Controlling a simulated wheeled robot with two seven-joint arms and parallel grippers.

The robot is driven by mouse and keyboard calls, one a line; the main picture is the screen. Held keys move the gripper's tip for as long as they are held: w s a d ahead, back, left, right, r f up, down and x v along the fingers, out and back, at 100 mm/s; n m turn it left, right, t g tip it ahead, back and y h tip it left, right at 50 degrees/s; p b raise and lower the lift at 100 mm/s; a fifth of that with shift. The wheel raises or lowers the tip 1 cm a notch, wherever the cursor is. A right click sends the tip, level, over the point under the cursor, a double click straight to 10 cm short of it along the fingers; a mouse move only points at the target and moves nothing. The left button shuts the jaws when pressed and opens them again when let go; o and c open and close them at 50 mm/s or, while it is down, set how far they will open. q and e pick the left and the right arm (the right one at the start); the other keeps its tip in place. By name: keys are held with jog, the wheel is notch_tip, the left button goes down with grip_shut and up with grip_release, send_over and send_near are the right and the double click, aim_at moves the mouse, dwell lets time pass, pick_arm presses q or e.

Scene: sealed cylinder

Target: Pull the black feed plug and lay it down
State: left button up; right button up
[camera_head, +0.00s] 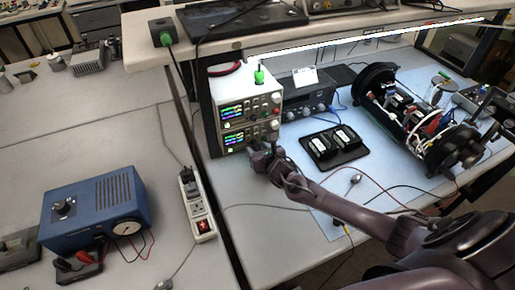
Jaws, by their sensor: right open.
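My right gripper (262,152) is at the front of the light-coloured stacked bench instrument (247,106), close to its lower right. Its jaws are open and I see nothing held between them. A small dark shape (275,125) at the instrument's right edge, just above the gripper, may be the black feed plug; it is too small to be sure. The gripper covers part of the instrument's lower front, so contact cannot be told. The sealed cylinder assembly (418,118), with dark end rings and exposed wiring, lies at the right. My left gripper is not in view.
A black tray (334,158) with two pale-topped devices lies right of the gripper on the blue mat (290,140). A white power strip (197,205) and a blue box (92,208) are on the left bench. Thin cables cross the bench front. A shelf (300,32) overhangs the back.

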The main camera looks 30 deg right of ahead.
grip_shut()
jog(key=shift+s, duration=0.1)
jog(key=shift+s+r+p, duration=0.1)
jog(key=shift+s+p, duration=0.6)
jog(key=shift+s, duration=0.2)
jog(key=shift+s+a+p, duration=0.15)
jog(key=shift+s+p, duration=1)
jog(key=shift+s, duration=0.85)
